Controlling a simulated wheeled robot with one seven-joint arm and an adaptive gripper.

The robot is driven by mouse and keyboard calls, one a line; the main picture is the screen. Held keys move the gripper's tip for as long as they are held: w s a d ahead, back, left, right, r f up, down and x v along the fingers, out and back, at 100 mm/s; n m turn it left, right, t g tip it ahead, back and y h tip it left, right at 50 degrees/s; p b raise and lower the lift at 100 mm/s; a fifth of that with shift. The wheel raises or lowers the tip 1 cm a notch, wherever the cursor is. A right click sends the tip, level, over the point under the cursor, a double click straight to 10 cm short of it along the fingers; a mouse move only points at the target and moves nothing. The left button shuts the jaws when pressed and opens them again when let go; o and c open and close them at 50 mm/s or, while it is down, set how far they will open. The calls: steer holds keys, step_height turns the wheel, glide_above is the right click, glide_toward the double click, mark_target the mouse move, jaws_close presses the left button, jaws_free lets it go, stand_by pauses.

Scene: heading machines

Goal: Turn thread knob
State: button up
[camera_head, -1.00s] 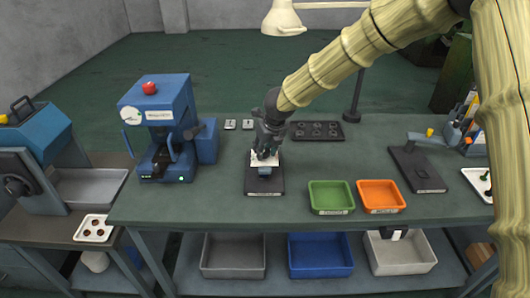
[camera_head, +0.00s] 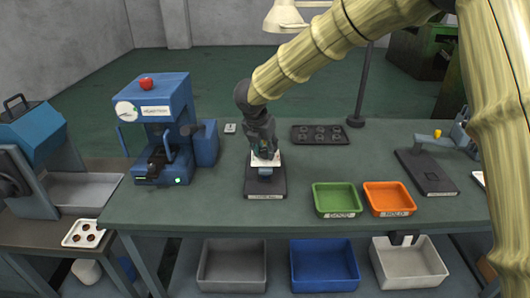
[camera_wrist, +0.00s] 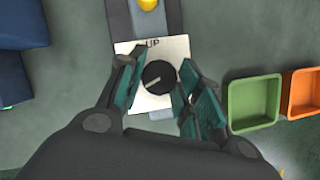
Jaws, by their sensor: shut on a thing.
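The black round thread knob (camera_wrist: 159,77) with a pale pointer line sits on a white plate (camera_wrist: 178,46) marked "UP" in the wrist view. The pointer slants toward the lower left. My gripper (camera_wrist: 157,84) has its teal-padded fingers on either side of the knob and is shut on it. In the head view, my gripper (camera_head: 264,148) points down over the white plate, which stands on a dark base (camera_head: 265,186) on the bench. The gripper hides the knob there.
A blue press machine (camera_head: 160,110) with a red button stands left on the green bench (camera_head: 225,213). Green (camera_head: 336,199) and orange (camera_head: 388,198) trays lie right of the base. A dark tray with round pockets (camera_head: 318,134) lies behind. Another dark-based fixture (camera_head: 428,172) stands farther right.

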steer(key=shift+m+g+h+b, duration=0.3)
steer(key=shift+m+h+b, duration=0.15)
steer(key=shift+m, duration=1.05)
steer(key=o, duration=1)
steer(key=shift+a+r, duration=0.1)
steer(key=v, duration=1.2)
